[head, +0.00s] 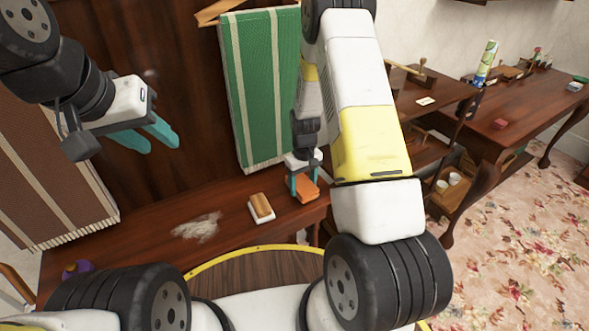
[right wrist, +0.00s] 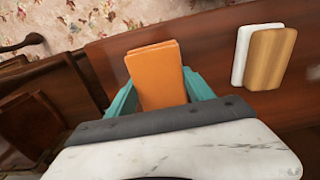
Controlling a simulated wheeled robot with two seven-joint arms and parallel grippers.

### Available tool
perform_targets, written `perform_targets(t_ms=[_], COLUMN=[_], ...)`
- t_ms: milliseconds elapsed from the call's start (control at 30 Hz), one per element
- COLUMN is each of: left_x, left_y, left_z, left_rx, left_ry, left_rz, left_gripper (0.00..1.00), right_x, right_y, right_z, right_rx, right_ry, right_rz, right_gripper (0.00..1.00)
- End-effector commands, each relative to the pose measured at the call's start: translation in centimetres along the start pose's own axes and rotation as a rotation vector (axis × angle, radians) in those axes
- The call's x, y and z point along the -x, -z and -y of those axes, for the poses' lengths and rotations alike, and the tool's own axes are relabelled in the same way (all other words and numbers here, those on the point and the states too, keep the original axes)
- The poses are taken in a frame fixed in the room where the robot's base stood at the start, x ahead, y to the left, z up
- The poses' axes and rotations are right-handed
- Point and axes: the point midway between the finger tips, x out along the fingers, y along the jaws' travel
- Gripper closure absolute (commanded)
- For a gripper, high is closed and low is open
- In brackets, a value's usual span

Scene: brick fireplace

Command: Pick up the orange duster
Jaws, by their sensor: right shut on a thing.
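The orange duster (head: 302,190) is at the right end of the dark wooden table in the head view. My right gripper (head: 305,187) reaches down over it, with its teal fingers on both sides of it. In the right wrist view the orange duster (right wrist: 155,75) sits between the teal fingers of my right gripper (right wrist: 162,97), which is shut on it. Whether the duster still touches the table I cannot tell. My left gripper (head: 150,136) is raised at the upper left, its teal fingers apart and nothing between them.
A white and tan block (head: 261,208) lies on the table (head: 150,222) left of the duster; it also shows in the right wrist view (right wrist: 270,58). A pale dusty patch (head: 198,227) and a purple item (head: 77,268) are further left. A green striped cloth (head: 262,90) hangs behind.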

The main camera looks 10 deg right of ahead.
Motion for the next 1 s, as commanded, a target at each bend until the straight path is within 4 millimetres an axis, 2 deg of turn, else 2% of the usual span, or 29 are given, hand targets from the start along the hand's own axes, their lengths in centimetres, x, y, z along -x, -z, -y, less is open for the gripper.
perform_targets(t_ms=[167, 700, 833, 1000], left_x=[0.0, 0.0, 0.0, 0.0], left_y=[0.0, 0.0, 0.0, 0.0], left_z=[0.0, 0.0, 0.0, 0.0], left_rx=[0.000, 0.000, 0.000, 0.000], left_ry=[0.000, 0.000, 0.000, 0.000], left_rz=[0.000, 0.000, 0.000, 0.000], left_gripper=[0.64, 0.64, 0.64, 0.64], right_x=[2.4, 3.4, 3.5, 3.6], right_y=[-0.4, -11.8, -13.2, -14.0], right_z=[0.3, 6.4, 7.2, 7.6], right_rx=[0.001, 0.003, 0.001, 0.001], right_ry=[0.001, 0.001, 0.000, 0.000], right_rz=[0.000, 0.003, 0.002, 0.001], right_gripper=[0.79, 0.79, 0.79, 0.79])
